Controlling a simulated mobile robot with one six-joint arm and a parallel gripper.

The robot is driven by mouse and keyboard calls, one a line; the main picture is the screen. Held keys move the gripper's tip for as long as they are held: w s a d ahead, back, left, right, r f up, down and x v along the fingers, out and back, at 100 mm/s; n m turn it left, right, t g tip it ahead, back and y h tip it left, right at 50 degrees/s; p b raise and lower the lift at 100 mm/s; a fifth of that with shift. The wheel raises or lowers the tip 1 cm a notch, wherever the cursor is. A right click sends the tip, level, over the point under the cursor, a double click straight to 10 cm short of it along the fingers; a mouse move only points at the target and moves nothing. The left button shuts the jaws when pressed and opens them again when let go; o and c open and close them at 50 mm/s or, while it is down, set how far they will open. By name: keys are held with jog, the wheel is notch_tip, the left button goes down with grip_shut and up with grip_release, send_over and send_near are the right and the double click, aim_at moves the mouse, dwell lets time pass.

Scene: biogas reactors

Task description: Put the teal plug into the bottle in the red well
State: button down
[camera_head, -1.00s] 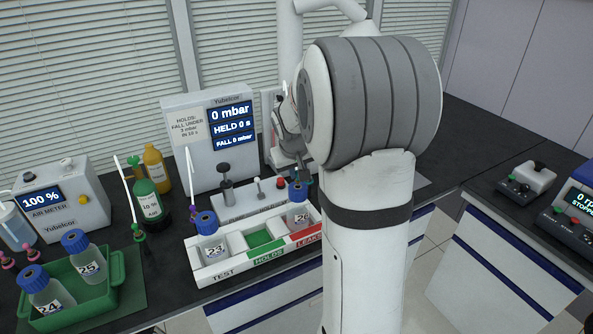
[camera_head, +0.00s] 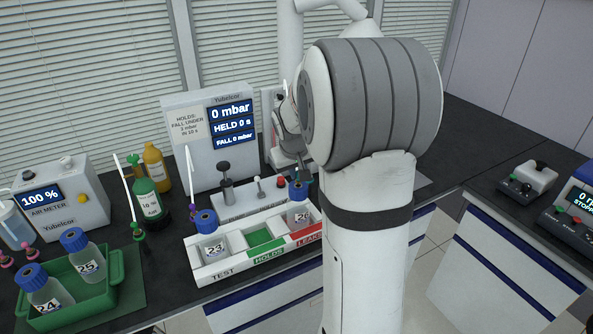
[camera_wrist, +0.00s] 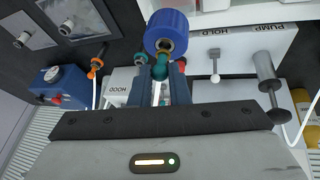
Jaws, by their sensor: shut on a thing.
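The bottle marked 26 (camera_head: 298,213), with a blue cap, stands in the red well (camera_head: 306,235) marked LEAKS. In the wrist view its blue cap (camera_wrist: 167,24) is at top centre, with an opening facing my gripper. My gripper (camera_wrist: 161,84) is shut on the teal plug (camera_wrist: 160,68), which shows at the fingertips right by that opening. I cannot tell whether the plug's tip touches or enters the opening. In the head view my gripper (camera_head: 304,174) is just above and behind the cap, partly hidden by my arm.
Bottle 23 (camera_head: 211,244) stands in the TEST well; the green HOLDS well (camera_head: 260,238) is empty. The pump station (camera_head: 245,203) with its plunger is behind the rack. A green tray (camera_head: 110,290) holds bottles 24 and 25. Green and yellow bottles stand at the back left.

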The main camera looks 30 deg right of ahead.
jog(key=shift+f+b, duration=0.65)
dwell(0.3)
jog(key=c, duration=1.3)
grip_release()
jog(key=v, duration=0.7)
jog(key=shift+r+b, duration=0.35)
jog(key=shift+r, duration=0.05)
jog(key=shift+s+a, duration=0.1)
jog(key=shift+s, duration=0.05)
jog(key=s+a+f+y, duration=0.1)
jog(key=s+a, duration=0.3)
jog(key=s, duration=0.3)
jog(key=s+a+f+n+y, duration=0.1)
jog(key=s+a+f, duration=0.1)
jog(key=s+a, duration=0.3)
jog(key=s+a+f+g, duration=0.1)
jog(key=s+a, duration=0.4)
jog(key=s, duration=0.6)
jog(key=shift+f+y, duration=0.25)
jog(key=shift+y, duration=0.15)
